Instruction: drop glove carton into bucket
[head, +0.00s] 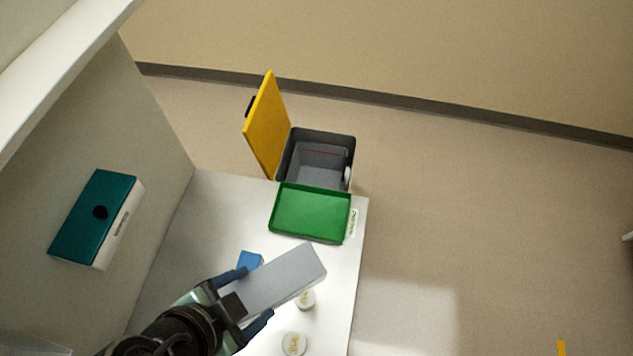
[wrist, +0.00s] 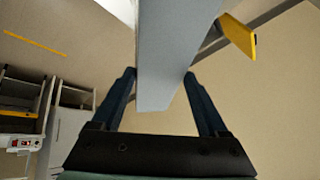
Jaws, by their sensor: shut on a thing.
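My gripper (head: 248,298) is shut on a long, plain light-grey box (head: 285,277), held tilted over the white table. In the wrist view the box (wrist: 172,50) sits between the two blue fingers (wrist: 160,78). I cannot tell whether it is the glove carton, as no marking shows on it.
A green tray (head: 310,213) lies at the table's far end, between the held box and the bin. A small blue block (head: 250,260) and two white round jars (head: 305,300) (head: 293,344) are near my gripper. Open floor (head: 480,220) lies to the right.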

